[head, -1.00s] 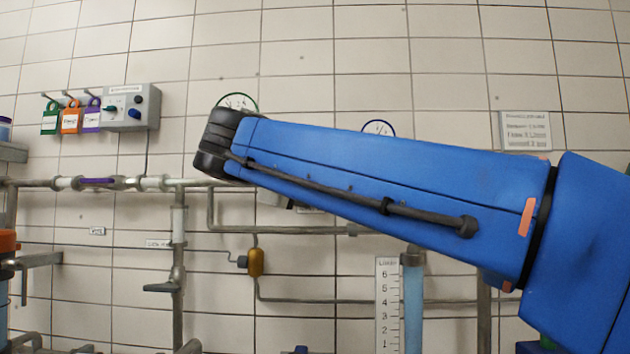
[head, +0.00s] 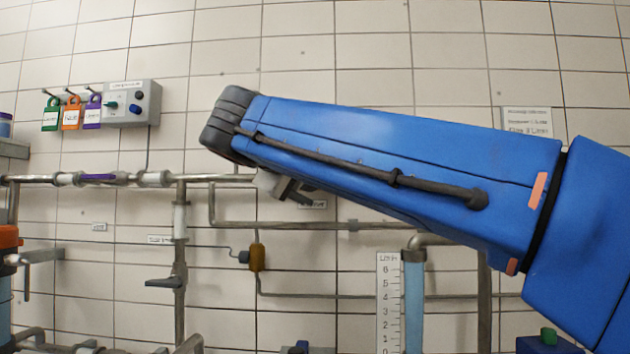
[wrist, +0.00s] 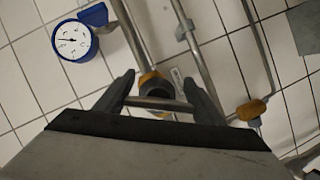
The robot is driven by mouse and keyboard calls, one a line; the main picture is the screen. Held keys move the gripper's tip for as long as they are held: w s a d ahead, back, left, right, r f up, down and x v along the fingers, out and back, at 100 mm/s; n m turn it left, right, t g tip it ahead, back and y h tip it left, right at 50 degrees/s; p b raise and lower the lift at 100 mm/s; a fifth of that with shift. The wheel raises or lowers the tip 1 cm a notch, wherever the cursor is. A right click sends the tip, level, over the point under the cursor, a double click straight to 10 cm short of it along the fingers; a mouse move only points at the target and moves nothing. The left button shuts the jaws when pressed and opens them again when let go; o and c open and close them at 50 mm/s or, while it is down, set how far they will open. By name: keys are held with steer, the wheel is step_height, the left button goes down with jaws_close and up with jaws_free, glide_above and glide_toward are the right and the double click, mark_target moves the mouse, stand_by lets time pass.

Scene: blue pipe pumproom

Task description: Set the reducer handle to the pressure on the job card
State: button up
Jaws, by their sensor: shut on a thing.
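In the wrist view my gripper (wrist: 158,90) is shut on a grey metal bar, the reducer handle (wrist: 160,104), which lies crosswise between the two fingers. Just beyond it is a round pipe fitting with a yellow-orange collar (wrist: 150,78). A blue-rimmed gauge (wrist: 73,41) with a white dial is at upper left; its needle points roughly left in the picture, and the figures are too small to read. In the head view my arm hides the handle and gauges, and only a grey part of my gripper (head: 285,187) shows. The job card (head: 527,120) is on the wall, partly covered and unreadable.
Grey pipes (head: 180,255) run along the tiled wall, with a lever valve (head: 163,283) at left. A small yellow-brown fitting (head: 257,257) also shows in the wrist view (wrist: 251,109). A sight tube (head: 414,305) stands below my arm.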

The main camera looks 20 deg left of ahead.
steer(key=o, duration=1.1)
steer(key=shift+c, duration=0.2)
steer(key=v, duration=1.7)
steer(key=shift+s, duration=0.2)
steer(key=shift+r, duration=0.1)
stand_by(0.4)
